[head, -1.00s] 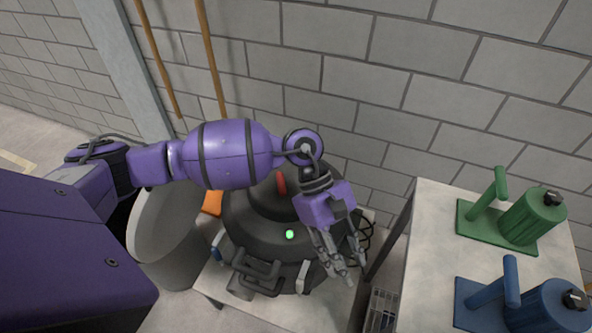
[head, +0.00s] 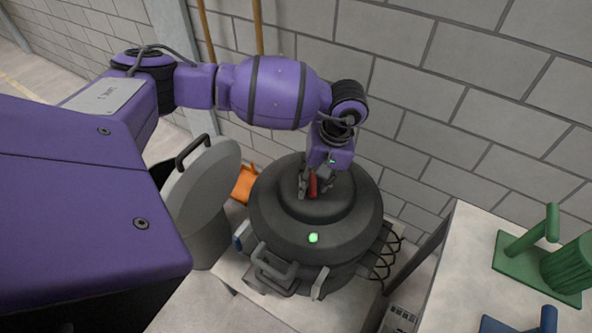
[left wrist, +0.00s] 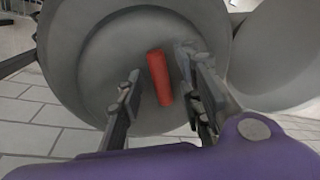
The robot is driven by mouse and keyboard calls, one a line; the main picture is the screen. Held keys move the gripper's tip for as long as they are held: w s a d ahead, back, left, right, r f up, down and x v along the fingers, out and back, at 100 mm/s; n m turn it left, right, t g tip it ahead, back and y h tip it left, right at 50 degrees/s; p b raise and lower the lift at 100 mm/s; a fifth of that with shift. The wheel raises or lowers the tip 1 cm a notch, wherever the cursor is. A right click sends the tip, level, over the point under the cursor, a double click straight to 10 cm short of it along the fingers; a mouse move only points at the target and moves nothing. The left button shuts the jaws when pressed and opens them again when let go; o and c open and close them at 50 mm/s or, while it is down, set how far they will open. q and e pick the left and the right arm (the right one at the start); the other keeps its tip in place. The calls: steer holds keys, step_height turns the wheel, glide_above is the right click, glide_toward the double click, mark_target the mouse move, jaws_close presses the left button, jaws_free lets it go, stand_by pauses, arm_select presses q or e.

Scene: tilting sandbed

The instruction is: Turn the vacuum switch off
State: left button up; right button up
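The black round vacuum (head: 335,223) stands below my left arm, with a green light (head: 313,238) lit on its front. The red switch (head: 312,185) is a short bar on the vacuum's top, and it also shows in the left wrist view (left wrist: 159,77). My left gripper (head: 316,188) is over the vacuum's top with its fingers on either side of the red switch. In the left wrist view the fingers are apart, with gaps between them and the switch. My right gripper is not in view.
A grey bin with a raised lid (head: 203,185) stands left of the vacuum, and an orange object (head: 244,184) lies behind. A table (head: 462,262) at the right holds green (head: 540,250) and blue tools. A block wall is behind.

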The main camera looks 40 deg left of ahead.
arm_select(q)
steer(key=shift+f, duration=0.25)
steer(key=shift+c, duration=0.2)
jaws_close()
steer(key=shift+w+r+n+g+h, duration=0.1)
steer(key=shift+w+n+g+h, duration=0.1)
steer(key=shift+n, duration=1.35)
steer(key=shift+w+n+g+h, duration=0.1)
steer(key=shift+n+g+h, duration=0.1)
steer(key=shift+n, duration=1.35)
steer(key=n+h, duration=0.1)
steer(key=n, duration=0.4)
steer(key=shift+w+n, duration=0.15)
steer(key=shift+n, duration=0.25)
steer(key=shift+r, duration=0.1)
